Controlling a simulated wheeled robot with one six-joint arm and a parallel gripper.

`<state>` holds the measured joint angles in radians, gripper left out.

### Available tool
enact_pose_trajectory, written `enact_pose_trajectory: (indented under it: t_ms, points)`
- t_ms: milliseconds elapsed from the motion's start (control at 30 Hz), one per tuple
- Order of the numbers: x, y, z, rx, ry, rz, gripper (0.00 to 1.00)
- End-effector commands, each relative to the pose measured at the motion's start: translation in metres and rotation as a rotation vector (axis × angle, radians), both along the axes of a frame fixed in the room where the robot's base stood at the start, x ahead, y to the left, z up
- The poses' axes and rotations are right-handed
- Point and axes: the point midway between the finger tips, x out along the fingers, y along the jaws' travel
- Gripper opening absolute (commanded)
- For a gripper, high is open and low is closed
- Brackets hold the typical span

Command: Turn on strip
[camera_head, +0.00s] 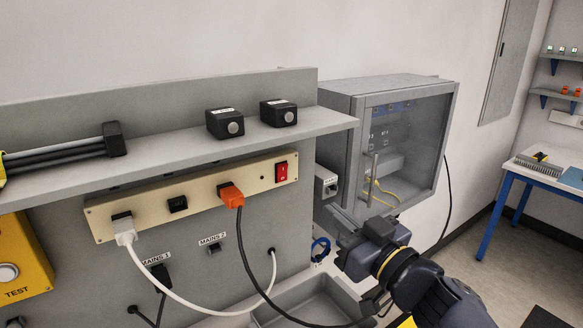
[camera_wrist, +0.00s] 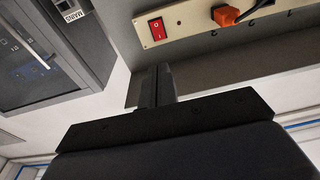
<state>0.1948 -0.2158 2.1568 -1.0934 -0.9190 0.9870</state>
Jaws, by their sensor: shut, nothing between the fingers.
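The strip is a long beige power strip (camera_head: 200,200) fixed to the grey panel under the shelf. Its red rocker switch (camera_head: 281,171) is at its right end. An orange plug (camera_head: 231,194) and a white plug (camera_head: 123,229) sit in it. In the wrist view the strip (camera_wrist: 188,22) and switch (camera_wrist: 157,29) show at the top, with O and I marks; I cannot tell which side is pressed. My gripper (camera_head: 343,216) is right of and below the switch, apart from it, in front of the cabinet. Its fingers (camera_wrist: 155,84) are together and empty.
Two black boxes (camera_head: 225,123) stand on the shelf (camera_head: 190,145), which overhangs the strip. A grey glass-door cabinet (camera_head: 408,140) and a small mains box (camera_head: 326,183) stand right of the panel. A black cable (camera_head: 240,245) hangs from the orange plug. A grey tray (camera_head: 305,305) lies below.

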Motion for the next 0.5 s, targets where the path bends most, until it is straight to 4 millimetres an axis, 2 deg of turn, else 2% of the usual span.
enact_pose_trajectory:
  t_ms: [333, 500]
  points:
    - [0.002, 0.001, 0.000, 0.000, 0.000, -0.001, 0.00]
    - [0.013, 0.009, 0.002, 0.001, 0.000, 0.002, 0.00]
